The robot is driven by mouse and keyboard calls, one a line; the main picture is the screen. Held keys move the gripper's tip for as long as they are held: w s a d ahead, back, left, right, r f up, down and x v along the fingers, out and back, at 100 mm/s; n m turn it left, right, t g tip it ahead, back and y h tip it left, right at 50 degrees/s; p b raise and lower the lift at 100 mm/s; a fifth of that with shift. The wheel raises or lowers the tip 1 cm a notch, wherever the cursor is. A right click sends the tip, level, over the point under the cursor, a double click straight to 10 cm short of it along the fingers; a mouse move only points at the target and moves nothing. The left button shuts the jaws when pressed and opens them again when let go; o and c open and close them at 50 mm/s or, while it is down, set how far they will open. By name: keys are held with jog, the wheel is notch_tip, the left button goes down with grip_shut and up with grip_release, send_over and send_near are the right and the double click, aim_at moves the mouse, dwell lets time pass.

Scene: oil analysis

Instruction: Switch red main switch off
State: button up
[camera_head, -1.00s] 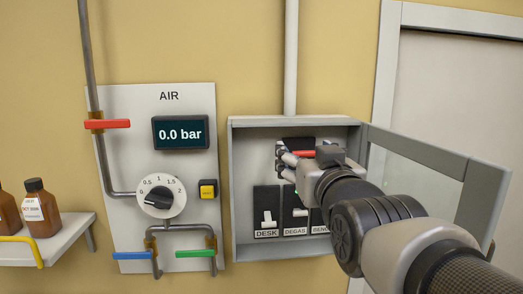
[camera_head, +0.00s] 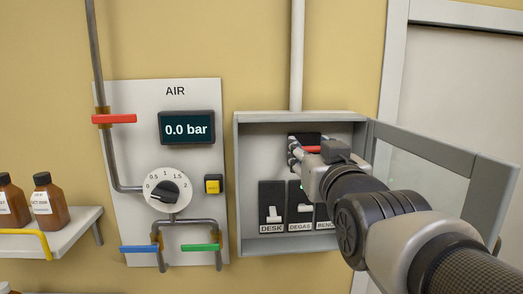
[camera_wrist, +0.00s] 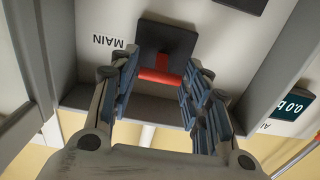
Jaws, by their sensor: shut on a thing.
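The main switch has a red lever (camera_head: 313,150) on a black base (camera_wrist: 165,42) at the top of the grey switch box. The wrist view shows the same red lever (camera_wrist: 160,76) as a crosswise bar, beside the upside-down word MAIN. My gripper (camera_head: 296,153) is inside the open box at this lever. In the wrist view my gripper (camera_wrist: 159,84) has one finger at each end of the lever and is shut on it. In the head view my wrist and arm hide part of the switch.
Three black breakers, including the DESK switch (camera_head: 271,210) and DEGAS switch (camera_head: 300,205), sit below in the box. The glass door (camera_head: 440,165) stands open to the right, behind my arm. The AIR panel (camera_head: 205,100) is left; bottles (camera_head: 50,202) stand further left.

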jog(key=shift+f+t+b, duration=0.2)
jog(key=shift+t+b, duration=0.1)
jog(key=shift+b, duration=0.95)
notch_tip(320, 180, down, 3)
jog(key=t+b, duration=0.6)
jog(key=b, duration=1.9)
jog(key=shift+r+t, duration=0.15)
jog(key=shift+t, duration=0.15)
jog(key=shift+b, duration=0.6)
jog(key=shift+r+t+b, duration=0.2)
jog(key=shift+t+b, duration=0.1)
jog(key=shift+t, duration=0.1)
jog(key=o, duration=1.1)
jog(key=shift+w+f, duration=0.15)
